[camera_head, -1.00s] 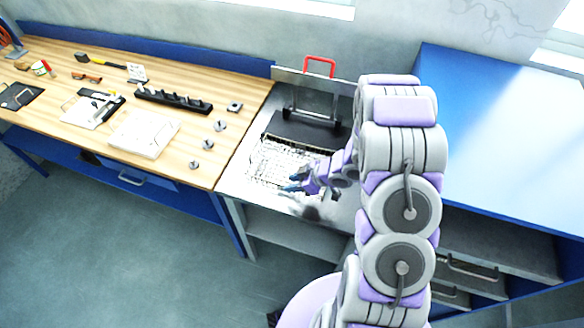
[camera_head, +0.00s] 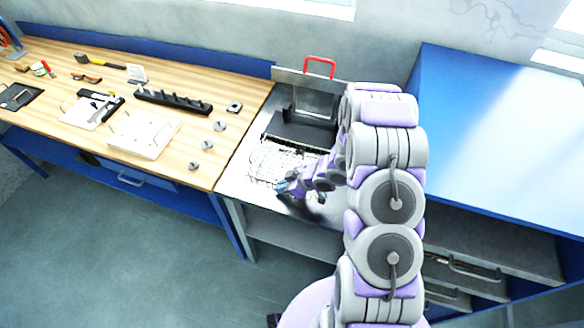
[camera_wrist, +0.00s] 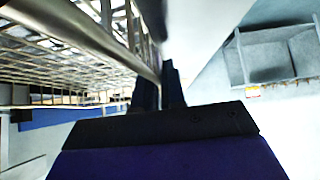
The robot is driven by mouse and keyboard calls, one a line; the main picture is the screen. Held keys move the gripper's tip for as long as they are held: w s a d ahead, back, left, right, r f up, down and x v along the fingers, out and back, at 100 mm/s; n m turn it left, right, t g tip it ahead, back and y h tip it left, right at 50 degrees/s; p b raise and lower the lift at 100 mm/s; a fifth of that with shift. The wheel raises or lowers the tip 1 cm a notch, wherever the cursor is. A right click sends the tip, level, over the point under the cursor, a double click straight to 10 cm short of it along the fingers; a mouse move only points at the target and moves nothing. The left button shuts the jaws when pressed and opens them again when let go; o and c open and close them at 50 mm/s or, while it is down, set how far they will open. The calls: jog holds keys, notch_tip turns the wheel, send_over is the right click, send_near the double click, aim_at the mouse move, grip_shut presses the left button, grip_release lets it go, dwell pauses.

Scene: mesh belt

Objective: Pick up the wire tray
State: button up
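The wire tray (camera_head: 268,165) is a silvery mesh basket lying on the grey metal stand between the wooden bench and the blue cabinet. My gripper (camera_head: 284,187) is low at its near edge in the head view. In the wrist view, the tray's mesh (camera_wrist: 60,55) fills the upper left, and its thick rim rod runs down to my gripper's dark fingers (camera_wrist: 161,88). The fingers stand close together at the rim with a narrow gap between them. I cannot tell whether they grip it. My arm hides part of the stand to the right.
A black panel and a frame with a red handle (camera_head: 319,61) stand behind the tray. The wooden bench (camera_head: 235,135) at left holds a white board, a black rack and small metal parts. The blue cabinet (camera_head: 500,140) is at right.

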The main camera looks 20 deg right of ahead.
grip_shut()
jog(key=shift+r, duration=0.15)
jog(key=shift+r, duration=0.5)
notch_tip(320, 180, up, 2)
jog(key=shift+w+d+r+p, duration=0.1)
jog(key=shift+r+p, duration=0.1)
jog(key=shift+p, duration=0.25)
jog(key=s, duration=0.6)
jog(key=s+r, duration=0.1)
jog(key=s, duration=0.2)
jog(key=shift+a, duration=0.2)
jog(key=s+p, duration=0.7)
jog(key=p, duration=0.4)
jog(key=shift+r, duration=0.2)
